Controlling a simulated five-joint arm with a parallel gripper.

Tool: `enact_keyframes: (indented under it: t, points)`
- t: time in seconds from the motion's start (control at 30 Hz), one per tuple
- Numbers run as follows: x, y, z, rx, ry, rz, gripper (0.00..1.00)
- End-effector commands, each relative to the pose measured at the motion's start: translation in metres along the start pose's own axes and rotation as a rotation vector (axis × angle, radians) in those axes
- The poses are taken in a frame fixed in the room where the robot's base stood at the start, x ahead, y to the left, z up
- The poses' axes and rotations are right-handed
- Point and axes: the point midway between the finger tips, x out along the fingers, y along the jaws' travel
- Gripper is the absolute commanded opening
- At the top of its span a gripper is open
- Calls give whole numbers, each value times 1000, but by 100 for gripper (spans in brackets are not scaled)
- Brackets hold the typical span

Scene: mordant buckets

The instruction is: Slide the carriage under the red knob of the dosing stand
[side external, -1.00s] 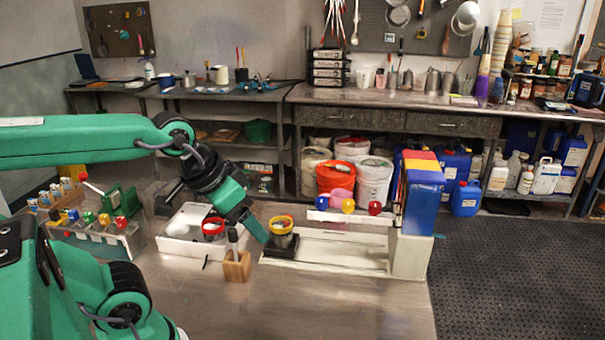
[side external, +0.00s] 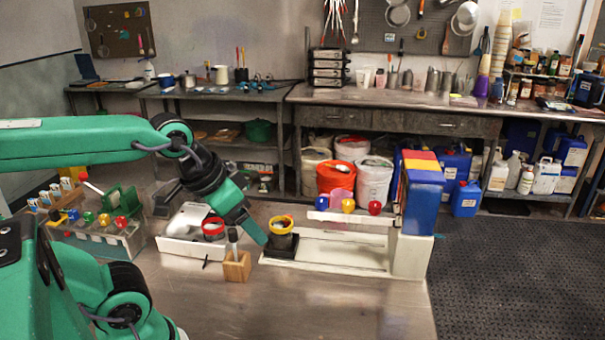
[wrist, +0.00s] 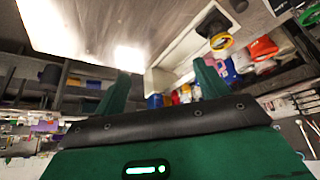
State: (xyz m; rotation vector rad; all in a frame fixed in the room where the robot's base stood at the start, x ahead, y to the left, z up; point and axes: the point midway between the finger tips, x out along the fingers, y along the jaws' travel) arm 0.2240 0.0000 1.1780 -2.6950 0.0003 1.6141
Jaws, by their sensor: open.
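The dosing stand has a long pale base track (side external: 335,254) and a raised pale bar with a blue knob (side external: 322,202), a yellow knob (side external: 348,205) and the red knob (side external: 375,207) at the right. The dark carriage (side external: 280,251) sits at the track's left end and carries a dark cup with a yellow rim (side external: 280,223). The yellow rim also shows in the wrist view (wrist: 222,41). My gripper (side external: 263,240) is low, just left of the carriage. Whether it touches the carriage is unclear.
A wooden block (side external: 237,267) holding tools stands in front of my gripper. A white tray (side external: 180,247) with a red-rimmed cup (side external: 213,228) is to the left. A rack of colored caps (side external: 110,238) stands farther left. The table front is clear.

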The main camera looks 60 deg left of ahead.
Motion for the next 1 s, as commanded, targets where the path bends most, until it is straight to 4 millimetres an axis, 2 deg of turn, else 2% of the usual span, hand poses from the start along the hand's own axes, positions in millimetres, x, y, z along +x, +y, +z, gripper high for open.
enact_keyframes:
  t: [0.37, 0.5, 0.57, 0.77, 1.0]
  points:
    - [0, 0, 0, 0, 0, 0, 74]
    - [0, 0, -1, 0, -2, -1, 48]
    - [0, -1, -3, 0, -4, -2, 48]
    - [2, -7, -18, 0, -33, -13, 48]
    - [13, -24, -51, 4, -96, -34, 48]
